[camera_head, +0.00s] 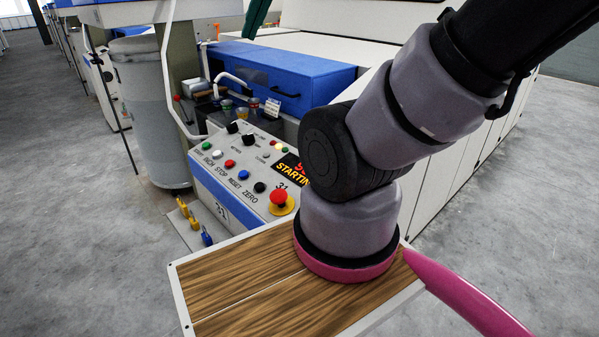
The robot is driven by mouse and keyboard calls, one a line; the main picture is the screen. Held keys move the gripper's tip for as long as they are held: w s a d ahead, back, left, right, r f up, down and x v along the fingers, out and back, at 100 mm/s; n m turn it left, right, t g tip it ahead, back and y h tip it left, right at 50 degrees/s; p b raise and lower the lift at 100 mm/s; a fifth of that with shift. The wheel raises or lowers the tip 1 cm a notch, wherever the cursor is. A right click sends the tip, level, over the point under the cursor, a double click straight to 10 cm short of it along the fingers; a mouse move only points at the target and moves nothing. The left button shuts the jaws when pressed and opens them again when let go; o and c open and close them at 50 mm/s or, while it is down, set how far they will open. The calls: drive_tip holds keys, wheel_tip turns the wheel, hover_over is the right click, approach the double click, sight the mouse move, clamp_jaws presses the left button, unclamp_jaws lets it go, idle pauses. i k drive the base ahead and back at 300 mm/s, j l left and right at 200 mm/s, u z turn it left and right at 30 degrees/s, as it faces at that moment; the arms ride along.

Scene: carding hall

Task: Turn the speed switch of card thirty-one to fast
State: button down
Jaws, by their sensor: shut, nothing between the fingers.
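The control panel (191,164) of card thirty-one is a sloping grey-white box with a blue front edge and a "31" label. A row of green, white, red, blue and black buttons runs along it. Two black knobs stand behind the row: a left one (232,127) and a right one (248,140). Their labels and pointer directions are too small to read, so I cannot tell which is the speed switch. The lit display (289,168) shows "STARTING", partly hidden by my arm. My gripper is not in view; only links of my arm show.
A red mushroom button (279,197) on a yellow base sits at the panel's near corner. A tall grey can (150,110) stands left of the panel. A blue machine cover (275,78) lies behind it. A bent white pipe (167,70) rises at the panel's left. Grey floor at far left is clear.

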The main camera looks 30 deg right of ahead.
sight(232, 129)
drive_tip(key=k+l+u, duration=0.1)
drive_tip(key=l, duration=0.25)
drive_tip(key=k+l+u, duration=0.1)
drive_tip(key=l, duration=0.2)
drive_tip(key=k+l+u, duration=0.1)
drive_tip(key=l, duration=0.2)
drive_tip(key=k+l+u, duration=0.1)
drive_tip(key=l, duration=0.25)
